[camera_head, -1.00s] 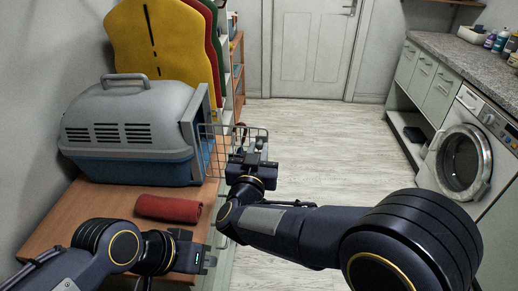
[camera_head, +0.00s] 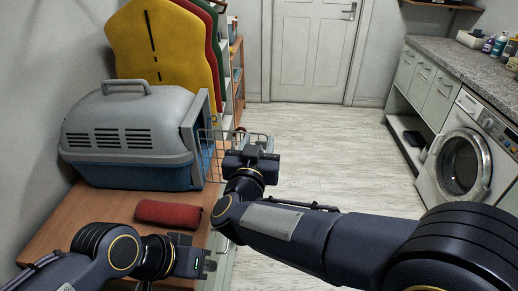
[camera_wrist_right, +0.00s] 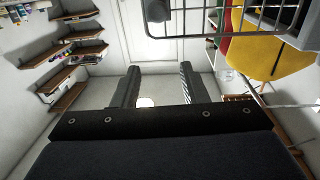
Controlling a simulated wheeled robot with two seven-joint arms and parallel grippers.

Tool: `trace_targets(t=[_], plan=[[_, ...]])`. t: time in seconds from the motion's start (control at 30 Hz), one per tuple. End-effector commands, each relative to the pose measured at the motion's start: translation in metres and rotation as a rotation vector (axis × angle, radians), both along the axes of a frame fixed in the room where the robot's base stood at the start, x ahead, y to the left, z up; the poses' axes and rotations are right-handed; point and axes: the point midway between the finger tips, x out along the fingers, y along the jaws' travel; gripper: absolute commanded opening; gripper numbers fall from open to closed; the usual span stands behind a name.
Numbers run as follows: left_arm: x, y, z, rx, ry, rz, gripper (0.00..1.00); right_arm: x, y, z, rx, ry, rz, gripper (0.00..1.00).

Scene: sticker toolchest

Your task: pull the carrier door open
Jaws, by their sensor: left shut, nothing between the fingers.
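The pet carrier (camera_head: 130,133), grey on top and blue below, stands on the wooden top at the left. Its wire door (camera_head: 211,160) is swung out from the open front and reaches right, behind my right gripper (camera_head: 252,156). The door's wire bars (camera_wrist_right: 262,33) also cross the top of the right wrist view. There, my right gripper (camera_wrist_right: 158,88) has its fingers apart with nothing between them, and the bars lie beyond them. In the head view I cannot tell whether it touches the door. My left gripper (camera_head: 208,265) is shut and empty near the wooden top's front edge.
A rolled red cloth (camera_head: 168,213) lies on the wooden top (camera_head: 85,215) in front of the carrier. Yellow, red and green panels (camera_head: 165,45) stand behind it. A washing machine (camera_head: 458,165) and counter line the right side. The floor between is clear.

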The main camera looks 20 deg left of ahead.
Motion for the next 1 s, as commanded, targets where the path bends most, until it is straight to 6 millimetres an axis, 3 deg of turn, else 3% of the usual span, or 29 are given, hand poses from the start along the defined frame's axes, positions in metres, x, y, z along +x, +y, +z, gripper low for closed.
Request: trace_targets(t=[0.03, 0.17, 0.53, 0.73, 1.0], plan=[[0.000, 0.000, 0.002, 0.000, 0.000, 0.000, 0.00, -0.009, -0.003, 0.014, 0.004, -0.002, 0.002, 0.39], [0.000, 0.000, 0.006, 0.000, 0.000, 0.000, 0.00, -0.029, -0.011, 0.039, 0.005, -0.003, 0.002, 0.39], [0.000, 0.000, 0.007, 0.000, 0.000, 0.000, 0.00, -0.096, -0.037, 0.069, 0.001, -0.002, 0.002, 0.39], [0.000, 0.000, 0.008, 0.000, 0.000, 0.000, 0.00, -0.110, -0.043, 0.075, 0.000, 0.000, -0.001, 0.39], [0.000, 0.000, 0.008, 0.000, 0.000, 0.000, 0.00, -0.112, -0.044, 0.075, -0.001, 0.000, -0.001, 0.39]])
